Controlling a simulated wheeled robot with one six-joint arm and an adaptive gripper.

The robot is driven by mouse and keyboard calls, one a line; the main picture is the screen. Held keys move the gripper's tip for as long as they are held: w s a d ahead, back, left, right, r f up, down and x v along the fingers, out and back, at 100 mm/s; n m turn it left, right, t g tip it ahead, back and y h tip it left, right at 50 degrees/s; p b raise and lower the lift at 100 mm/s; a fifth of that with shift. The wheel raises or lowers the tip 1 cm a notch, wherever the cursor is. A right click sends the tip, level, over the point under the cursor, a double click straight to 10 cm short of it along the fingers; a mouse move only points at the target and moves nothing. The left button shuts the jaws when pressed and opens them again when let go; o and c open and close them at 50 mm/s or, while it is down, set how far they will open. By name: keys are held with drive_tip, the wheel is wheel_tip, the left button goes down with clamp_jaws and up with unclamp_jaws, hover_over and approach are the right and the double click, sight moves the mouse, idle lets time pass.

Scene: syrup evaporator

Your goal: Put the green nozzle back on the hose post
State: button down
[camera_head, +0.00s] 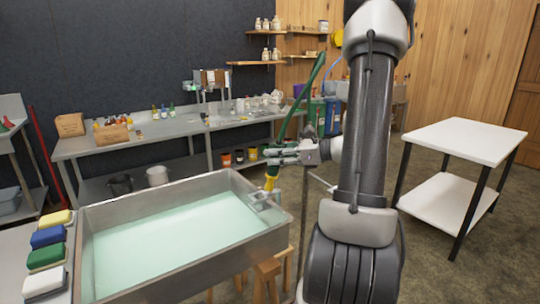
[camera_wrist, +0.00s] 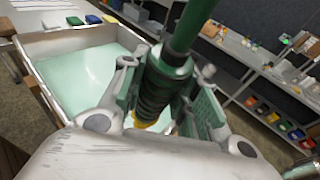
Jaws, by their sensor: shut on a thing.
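The green nozzle (camera_wrist: 154,88) is between the two fingers of my gripper (camera_wrist: 163,100) in the wrist view, with its yellow tip (camera_wrist: 145,122) pointing down. A green hose (camera_wrist: 190,25) rises from its top. In the head view my gripper (camera_head: 277,157) is shut on the nozzle (camera_head: 271,171), above the right corner of the metal pan. The hose (camera_head: 304,92) arcs up to the right behind my arm. A thin dark upright (camera_head: 304,205) stands just right of the gripper; I cannot tell whether it is the hose post.
The metal pan (camera_head: 183,281) holds pale green liquid. Colored sponge-like blocks (camera_head: 47,236) lie on the ledge at its left. A long workbench (camera_head: 175,130) with bottles stands behind. A white table (camera_head: 464,141) stands right, with open floor before it.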

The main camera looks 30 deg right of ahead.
drive_tip(key=s+d, duration=0.5)
drive_tip(key=d, duration=0.5)
drive_tip(key=s+d, duration=0.5)
drive_tip(key=d, duration=0.6)
idle(0.7)
drive_tip(key=shift+s, duration=0.1)
drive_tip(key=shift+g+h, duration=0.7)
drive_tip(key=shift+g, duration=0.2)
drive_tip(key=shift+f+x, duration=0.2)
drive_tip(key=shift+x, duration=0.8)
drive_tip(key=shift+d+f, duration=0.15)
drive_tip(key=shift+f, duration=0.05)
drive_tip(key=shift+f, duration=0.35)
